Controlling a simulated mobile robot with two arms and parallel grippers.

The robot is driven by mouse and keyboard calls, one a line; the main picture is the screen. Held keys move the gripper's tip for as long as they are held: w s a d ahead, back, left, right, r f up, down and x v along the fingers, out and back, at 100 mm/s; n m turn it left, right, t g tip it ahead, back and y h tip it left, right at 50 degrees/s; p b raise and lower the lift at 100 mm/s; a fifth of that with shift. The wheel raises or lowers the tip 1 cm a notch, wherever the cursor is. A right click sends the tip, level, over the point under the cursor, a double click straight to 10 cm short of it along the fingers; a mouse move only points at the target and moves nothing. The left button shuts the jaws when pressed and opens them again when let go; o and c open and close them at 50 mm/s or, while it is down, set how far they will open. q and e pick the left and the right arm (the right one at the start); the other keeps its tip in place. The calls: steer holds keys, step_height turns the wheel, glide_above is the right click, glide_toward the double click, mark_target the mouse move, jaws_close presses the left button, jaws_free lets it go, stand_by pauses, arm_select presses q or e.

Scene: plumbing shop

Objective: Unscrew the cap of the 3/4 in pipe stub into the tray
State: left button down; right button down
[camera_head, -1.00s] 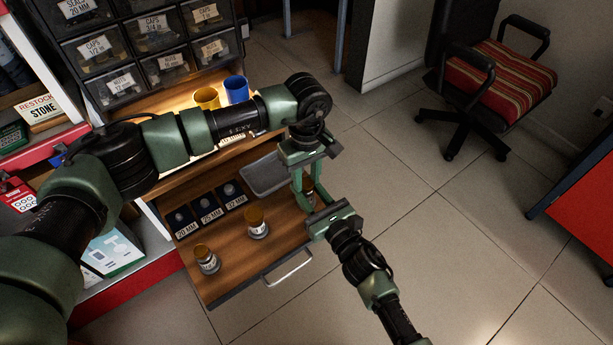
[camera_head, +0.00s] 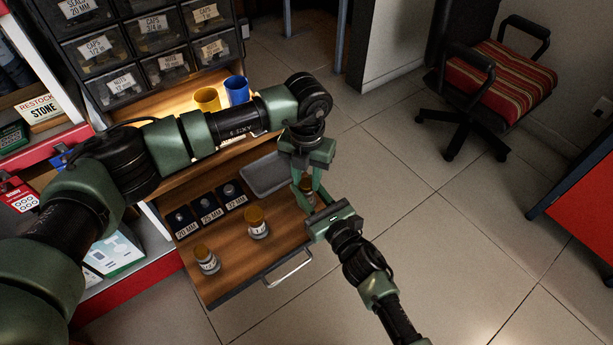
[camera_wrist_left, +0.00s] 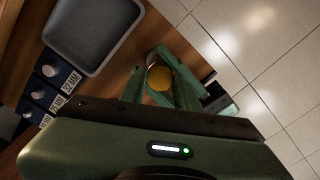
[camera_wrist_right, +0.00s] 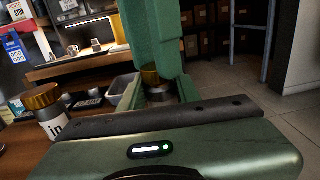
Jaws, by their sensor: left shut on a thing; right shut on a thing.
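A pipe stub with a brass-coloured cap stands at the right side of the open drawer, largely hidden between my grippers. My left gripper (camera_head: 307,187) reaches down from above and is shut on the cap (camera_wrist_left: 160,78), which sits between its fingers in the left wrist view. My right gripper (camera_wrist_right: 160,92) comes in from the side and is shut on the stub body (camera_wrist_right: 159,95), below the cap. The cap appears to be on the stub. The stub's size label is hidden. The grey tray (camera_head: 264,176) lies behind and left of the grippers; its visible floor is empty.
Two other capped stubs stand in the drawer, one at the middle (camera_head: 257,223) and one at front left (camera_head: 207,260). A row of labelled dark holders (camera_head: 208,208) lies left of the tray. Yellow (camera_head: 207,99) and blue (camera_head: 237,90) cups stand behind.

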arm_select(q)
steer(key=n, duration=1.3)
steer(key=shift+n, duration=0.3)
steer(key=n, duration=0.6)
steer(key=shift+n, duration=0.3)
steer(key=n, duration=0.6)
steer(key=shift+d, duration=0.2)
steer(key=shift+a+r+n, duration=0.1)
steer(key=shift+n, duration=0.6)
steer(key=shift+a, duration=0.1)
steer(key=c, duration=1)
jaws_free()
steer(key=shift+c, duration=0.2)
